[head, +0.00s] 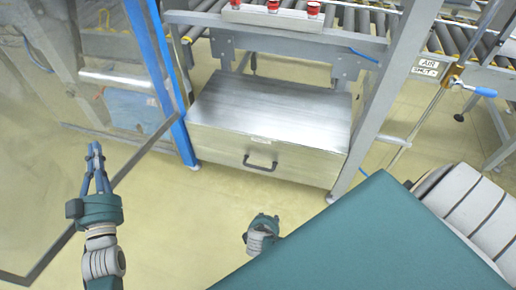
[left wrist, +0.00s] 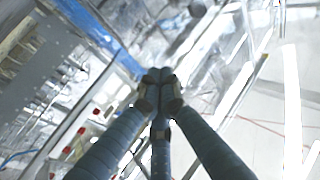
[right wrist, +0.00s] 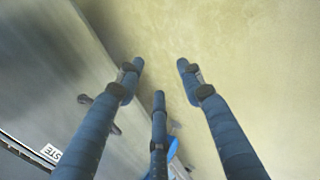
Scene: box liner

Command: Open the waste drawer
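The waste drawer (head: 225,146) is a brushed-metal box low under the conveyor, with a dark bar handle (head: 260,163) on its front. No gap shows around its front. In the right wrist view the drawer front (right wrist: 40,75) fills the left side. The handle (right wrist: 85,99) shows there, partly hidden behind a finger. My right gripper (right wrist: 160,65) is open and empty, apart from the handle. In the head view it is low in front of the drawer, partly hidden by my arm. My left gripper (head: 95,150) is raised left of the drawer; its fingers are together in the left wrist view (left wrist: 160,78), holding nothing.
A blue post (head: 165,85) and a clear framed panel (head: 60,190) stand left of the drawer. A grey frame leg (head: 375,95) stands to its right. The yellowish floor (head: 200,225) in front is clear.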

